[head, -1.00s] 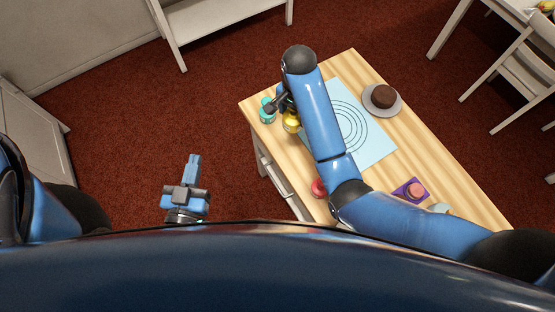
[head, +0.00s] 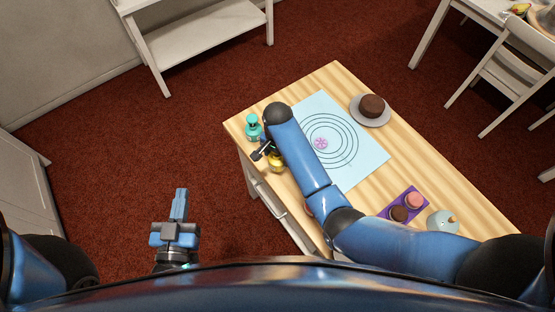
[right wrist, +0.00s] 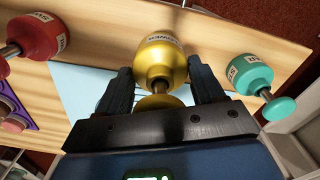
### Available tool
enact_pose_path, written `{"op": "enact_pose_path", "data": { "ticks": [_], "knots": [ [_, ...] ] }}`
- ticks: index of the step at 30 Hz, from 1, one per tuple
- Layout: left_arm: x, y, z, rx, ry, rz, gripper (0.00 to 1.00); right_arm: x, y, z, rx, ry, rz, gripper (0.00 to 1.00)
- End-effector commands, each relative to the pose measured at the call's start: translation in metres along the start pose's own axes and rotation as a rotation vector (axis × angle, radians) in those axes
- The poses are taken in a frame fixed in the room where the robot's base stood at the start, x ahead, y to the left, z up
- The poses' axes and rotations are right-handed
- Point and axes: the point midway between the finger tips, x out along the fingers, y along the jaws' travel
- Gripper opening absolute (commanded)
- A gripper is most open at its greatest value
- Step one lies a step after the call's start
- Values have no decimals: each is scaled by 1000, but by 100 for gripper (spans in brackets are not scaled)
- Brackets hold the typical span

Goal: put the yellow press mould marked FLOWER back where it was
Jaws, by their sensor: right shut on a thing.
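The yellow press mould (head: 275,164) is near the table's left edge, beside a teal mould (head: 253,128). My right gripper (head: 265,151) is at the yellow mould, partly hidden by its own arm. In the right wrist view the yellow mould (right wrist: 161,58) stands between the two fingers, which are shut on it. The end of its label reads "OWER". Whether its base touches the table is unclear. A pink flower print (head: 320,143) shows on the light blue ringed mat (head: 365,155). My left gripper (head: 180,193) is shut and empty over the floor, left of the table.
The teal mould (right wrist: 250,74) and a red mould (right wrist: 35,38) flank the yellow one in the right wrist view. A chocolate cake (head: 372,105) sits on a grey plate (head: 385,120). Two small cakes stand on a purple mat (head: 407,202), near a pale rounded item (head: 442,222).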

Motion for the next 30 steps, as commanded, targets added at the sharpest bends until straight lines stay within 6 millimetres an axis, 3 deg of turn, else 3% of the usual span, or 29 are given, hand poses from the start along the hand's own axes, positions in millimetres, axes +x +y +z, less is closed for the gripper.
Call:
{"op": "enact_pose_path", "data": {
  "ticks": [15, 28, 29, 30],
  "knots": [
    [0, 0, -2, 0, 0, 0, 0, 42, 0, 0, 0, 0, 1, 31],
    [0, 0, 1, 0, 0, 0, 0, 48, 0, 0, 0, 1, -1, 31],
    [0, 0, 0, 0, 0, 0, 0, 47, 0, 0, 0, 0, -1, 72],
    [0, 0, 0, 0, 0, 0, 0, 47, 0, 0, 0, 0, -1, 78]
  ]
}}
